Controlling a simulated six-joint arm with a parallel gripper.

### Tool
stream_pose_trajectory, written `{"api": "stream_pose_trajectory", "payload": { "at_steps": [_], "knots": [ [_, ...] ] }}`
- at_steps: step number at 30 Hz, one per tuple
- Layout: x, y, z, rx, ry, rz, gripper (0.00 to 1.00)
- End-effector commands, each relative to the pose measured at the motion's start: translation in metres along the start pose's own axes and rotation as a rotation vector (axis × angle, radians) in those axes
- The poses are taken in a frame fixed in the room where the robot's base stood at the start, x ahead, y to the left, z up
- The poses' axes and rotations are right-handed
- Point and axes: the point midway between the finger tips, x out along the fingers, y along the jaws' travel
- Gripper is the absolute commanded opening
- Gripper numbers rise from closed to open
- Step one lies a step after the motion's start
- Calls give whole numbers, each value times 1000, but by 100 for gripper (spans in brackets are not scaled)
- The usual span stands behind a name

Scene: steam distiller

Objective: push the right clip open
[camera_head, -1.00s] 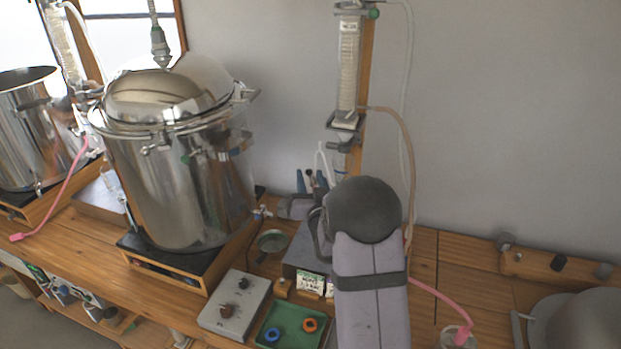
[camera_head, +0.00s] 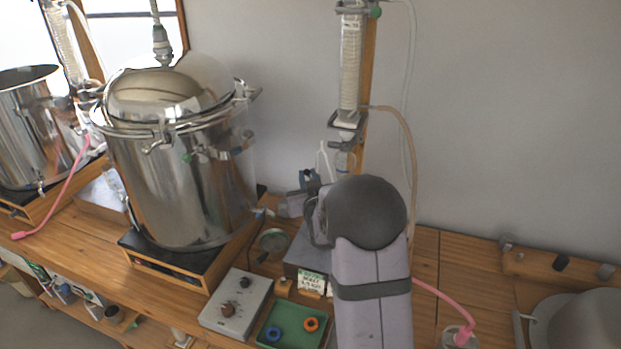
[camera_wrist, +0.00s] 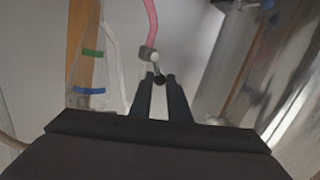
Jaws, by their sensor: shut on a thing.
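The steel pot (camera_head: 185,190) stands left of my arm in the head view, with its domed lid (camera_head: 165,95) on. A clip (camera_head: 245,92) sits at the right of its rim, apart from my gripper. Another clip (camera_head: 157,138) sits at the front of the rim. In the wrist view my gripper (camera_wrist: 160,84) has its two dark fingers close together. The pot's shiny wall (camera_wrist: 285,90) is to the right. My arm largely hides the gripper in the head view.
A wooden post (camera_head: 366,75) with a glass condenser (camera_head: 349,65) stands behind my arm. A pink hose (camera_head: 445,300) lies at right. A control box (camera_head: 236,303) and a green tray (camera_head: 290,332) stand in front. The wall is bare.

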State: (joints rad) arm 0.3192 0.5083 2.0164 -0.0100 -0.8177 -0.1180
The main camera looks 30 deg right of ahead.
Motion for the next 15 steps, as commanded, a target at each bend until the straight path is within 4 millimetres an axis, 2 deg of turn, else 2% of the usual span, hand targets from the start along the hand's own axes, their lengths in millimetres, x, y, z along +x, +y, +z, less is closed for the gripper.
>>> {"api": "stream_pose_trajectory", "payload": {
  "at_steps": [6,15],
  "knots": [
    [2,-5,-1,-118,-61,8,0],
    [4,-8,1,-201,-107,14,0]
  ]
}}
